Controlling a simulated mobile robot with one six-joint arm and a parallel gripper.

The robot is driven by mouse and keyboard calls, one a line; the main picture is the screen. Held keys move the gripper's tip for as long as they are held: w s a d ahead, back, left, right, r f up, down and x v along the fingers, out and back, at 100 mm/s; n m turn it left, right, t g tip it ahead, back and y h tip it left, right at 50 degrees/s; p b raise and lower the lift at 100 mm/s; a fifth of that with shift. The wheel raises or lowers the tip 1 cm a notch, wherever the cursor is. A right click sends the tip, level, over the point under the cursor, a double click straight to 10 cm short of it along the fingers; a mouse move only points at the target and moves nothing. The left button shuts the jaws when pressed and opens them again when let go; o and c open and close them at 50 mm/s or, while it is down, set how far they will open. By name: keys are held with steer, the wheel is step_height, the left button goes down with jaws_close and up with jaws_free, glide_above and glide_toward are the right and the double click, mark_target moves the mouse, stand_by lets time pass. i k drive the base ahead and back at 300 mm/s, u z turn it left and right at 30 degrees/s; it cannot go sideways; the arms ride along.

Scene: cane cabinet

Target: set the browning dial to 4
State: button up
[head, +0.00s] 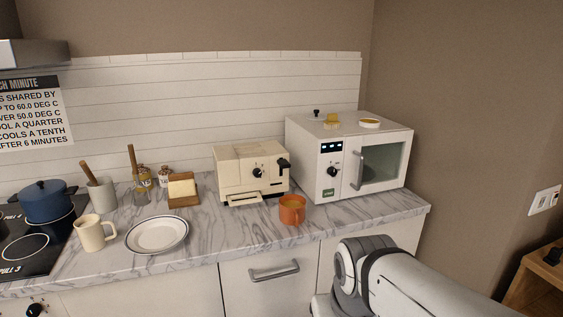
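The cream toaster (235,176) stands on the marble counter, left of the microwave. A round black dial (258,173) sits on its front face. I take this for the browning dial; its markings are too small to read. A black lever (283,164) is at the right of the same face. A tray-like piece (243,198) sticks out at the toaster's lower front. My arm shows at the lower right, in front of the cabinets. My gripper is not in view.
An orange mug (292,210) stands just in front of the toaster's right side. A white microwave (303,168) is to the right. A bread rack (184,203), a plate (157,246) and a cream mug (94,244) are to the left. A drawer handle (274,274) protrudes below the counter.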

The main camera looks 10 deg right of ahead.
mark_target(258, 174)
steer(key=z, duration=0.25)
steer(key=i, duration=0.55)
steer(key=z, duration=0.25)
steer(key=k, duration=0.75)
steer(key=z, duration=0.2)
steer(key=i, duration=0.75)
